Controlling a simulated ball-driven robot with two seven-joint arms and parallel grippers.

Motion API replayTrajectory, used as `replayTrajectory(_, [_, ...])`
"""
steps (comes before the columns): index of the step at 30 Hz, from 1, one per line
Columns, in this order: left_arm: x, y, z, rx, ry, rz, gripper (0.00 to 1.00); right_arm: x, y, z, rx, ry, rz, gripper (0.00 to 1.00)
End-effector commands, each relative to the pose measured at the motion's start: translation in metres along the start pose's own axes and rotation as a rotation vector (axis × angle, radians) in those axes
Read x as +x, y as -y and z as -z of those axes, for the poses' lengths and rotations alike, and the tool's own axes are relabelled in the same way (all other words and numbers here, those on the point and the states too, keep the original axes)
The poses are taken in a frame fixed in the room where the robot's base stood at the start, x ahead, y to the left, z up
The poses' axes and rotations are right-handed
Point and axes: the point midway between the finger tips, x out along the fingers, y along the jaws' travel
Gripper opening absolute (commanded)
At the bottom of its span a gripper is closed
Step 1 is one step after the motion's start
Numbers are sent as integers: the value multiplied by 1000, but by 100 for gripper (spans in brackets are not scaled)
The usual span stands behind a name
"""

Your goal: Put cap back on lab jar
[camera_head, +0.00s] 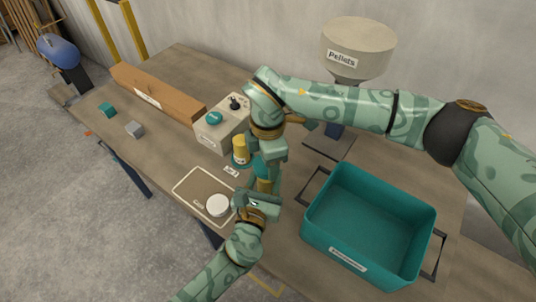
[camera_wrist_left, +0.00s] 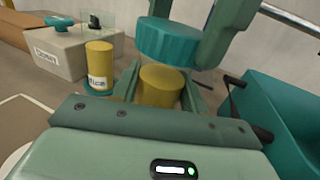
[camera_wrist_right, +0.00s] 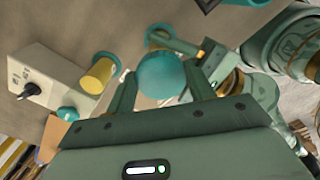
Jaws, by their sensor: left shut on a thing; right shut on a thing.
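The yellow jar (camera_wrist_left: 160,86) is between the fingers of my left gripper (camera_wrist_left: 160,92); the jar shows only partly in the head view (camera_head: 264,185). The teal cap (camera_wrist_left: 167,42) is held by my right gripper (camera_wrist_right: 162,78), whose fingers close on its sides. The cap is just above the jar's open-looking top, with a visible gap in the left wrist view. The head view shows the cap (camera_head: 260,168) partly hidden by my right gripper. The jar's lower part is hidden by my left gripper.
A second yellow jar (camera_wrist_left: 99,65) with a teal base stands close by. A control box (camera_head: 222,122) is behind it. A teal bin (camera_head: 365,215) is to the right, a mat (camera_head: 190,182) with a white disc (camera_head: 217,205) to the left. A pellet hopper (camera_head: 357,45) stands at the back.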

Motion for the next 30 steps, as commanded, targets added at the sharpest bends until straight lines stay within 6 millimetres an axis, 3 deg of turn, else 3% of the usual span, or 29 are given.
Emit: replayTrajectory(30, [0,0,0,1,0,0,2,12,0,0,0,-1,1,32])
